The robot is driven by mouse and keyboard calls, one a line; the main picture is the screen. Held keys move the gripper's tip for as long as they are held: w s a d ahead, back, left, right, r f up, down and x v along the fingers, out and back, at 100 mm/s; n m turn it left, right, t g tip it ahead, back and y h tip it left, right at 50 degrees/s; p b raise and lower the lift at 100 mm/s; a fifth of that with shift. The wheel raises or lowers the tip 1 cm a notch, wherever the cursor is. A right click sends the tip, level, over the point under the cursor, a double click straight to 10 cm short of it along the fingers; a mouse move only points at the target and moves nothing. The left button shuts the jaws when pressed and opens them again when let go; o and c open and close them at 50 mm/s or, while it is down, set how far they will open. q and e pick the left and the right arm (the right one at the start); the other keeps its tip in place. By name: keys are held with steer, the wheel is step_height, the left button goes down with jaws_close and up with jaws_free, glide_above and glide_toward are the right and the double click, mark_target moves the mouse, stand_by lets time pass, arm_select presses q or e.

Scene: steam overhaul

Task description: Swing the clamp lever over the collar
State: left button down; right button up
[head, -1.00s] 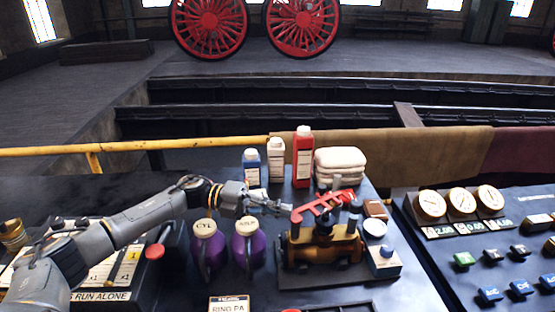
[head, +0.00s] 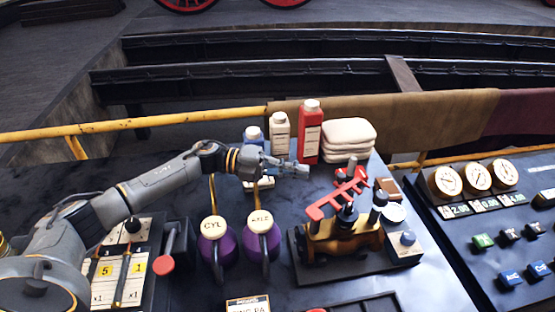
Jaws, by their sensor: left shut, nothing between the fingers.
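The red clamp lever (head: 338,196) lies slantwise over the top of the brass fixture (head: 340,238), its forked end to the lower left. The fixture stands on a dark base plate (head: 310,272). A dark round piece (head: 347,217) shows under the lever; I cannot tell whether it is the collar. My left gripper (head: 304,171) is shut and empty, above and to the left of the lever, apart from it in the picture, in front of the bottles. My right gripper is not in view.
Behind the gripper stand a red bottle (head: 309,135), a white bottle (head: 280,136) and a blue bottle (head: 253,136). Folded white cloths (head: 347,140) lie right of them. Two purple oil cans (head: 217,246) stand left of the fixture. A gauge panel (head: 500,235) is at right.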

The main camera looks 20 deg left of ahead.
mark_target(337, 179)
arm_select(q)
steer(key=p+x, duration=0.2)
steer(key=x, duration=0.4)
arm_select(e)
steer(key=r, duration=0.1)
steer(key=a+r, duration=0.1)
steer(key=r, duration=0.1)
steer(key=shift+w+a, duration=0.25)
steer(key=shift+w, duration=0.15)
arm_select(q)
steer(key=shift+f, duration=0.1)
